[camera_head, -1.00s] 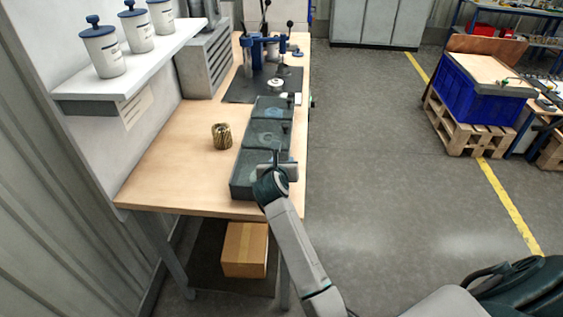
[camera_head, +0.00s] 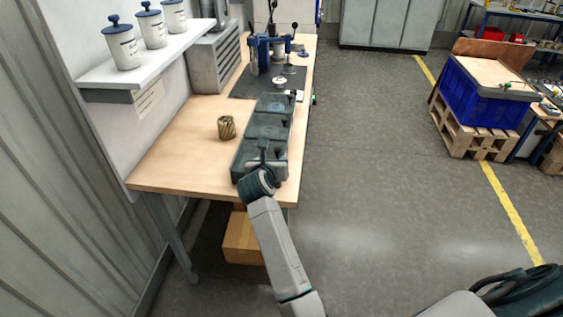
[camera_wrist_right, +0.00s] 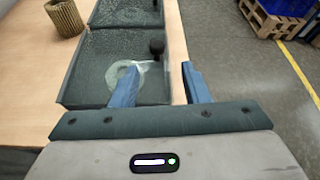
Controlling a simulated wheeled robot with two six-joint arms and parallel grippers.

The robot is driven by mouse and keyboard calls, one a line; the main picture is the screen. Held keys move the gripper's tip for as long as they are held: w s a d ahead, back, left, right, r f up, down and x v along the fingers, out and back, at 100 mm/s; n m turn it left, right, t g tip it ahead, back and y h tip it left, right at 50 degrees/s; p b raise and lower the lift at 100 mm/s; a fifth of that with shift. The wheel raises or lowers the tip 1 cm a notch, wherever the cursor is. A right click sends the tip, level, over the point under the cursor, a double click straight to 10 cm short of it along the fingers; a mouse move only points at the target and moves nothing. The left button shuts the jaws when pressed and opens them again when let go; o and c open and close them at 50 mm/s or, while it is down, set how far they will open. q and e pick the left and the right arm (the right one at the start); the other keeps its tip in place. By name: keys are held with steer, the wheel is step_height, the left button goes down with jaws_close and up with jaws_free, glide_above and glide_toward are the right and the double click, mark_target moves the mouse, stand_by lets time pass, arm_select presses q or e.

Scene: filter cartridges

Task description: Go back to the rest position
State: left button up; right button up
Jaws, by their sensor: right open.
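My right gripper (camera_head: 264,157) is over the nearest compartment of the dark grey tray (camera_head: 237,168) on the workbench. In the right wrist view its two blue fingers (camera_wrist_right: 160,84) stand apart with nothing held between them. A pale ring-like shape (camera_wrist_right: 122,76) lies in that compartment, partly hidden by a finger. A dark round knob (camera_wrist_right: 157,47) shows by its right side. A brass-coloured pleated cartridge (camera_head: 227,127) stands upright on the bench, left of the tray. My left gripper is not in view.
The wooden bench top (camera_head: 180,165) is clear at front left. A blue press-like fixture (camera_head: 268,52) stands on a dark mat behind the tray. White canisters (camera_head: 121,45) stand on a shelf at left. A cardboard box (camera_head: 240,240) sits under the bench.

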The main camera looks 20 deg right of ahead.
steer(key=s+r+n+t, duration=0.7)
steer(key=r+n+t, duration=0.2)
steer(key=n, duration=0.2)
steer(key=s+a+f+n+g+y, duration=0.1)
steer(key=s+a+f+n+y, duration=0.1)
steer(key=s+a+n+y, duration=0.6)
steer(key=s+a+f+n+g+y, duration=0.1)
steer(key=f+n+y, duration=0.1)
steer(key=n+y, duration=0.8)
steer(key=s+d+f+n+g+h, duration=0.2)
steer(key=s+f+n+g+h, duration=0.3)
steer(key=s+f+n+g, duration=0.6)
steer(key=s+d+f+n+g+h, duration=0.1)
steer(key=s+d+f+g+h, duration=0.2)
steer(key=s, duration=0.5)
steer(key=s+d+f+n+g+h, duration=0.1)
steer(key=s+d+f+n+h, duration=0.15)
steer(key=s+d, duration=0.4)
step_height(320, 180, down, 31)
steer(key=s+d+m, duration=0.1)
steer(key=d, duration=0.1)
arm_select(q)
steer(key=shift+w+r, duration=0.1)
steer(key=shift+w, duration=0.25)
arm_select(e)
steer(key=s+f+g, duration=0.2)
steer(key=s+f, duration=1.6)
steer(key=f, duration=0.1)
steer(key=shift+s+d, duration=0.3)
steer(key=shift+d, duration=0.1)
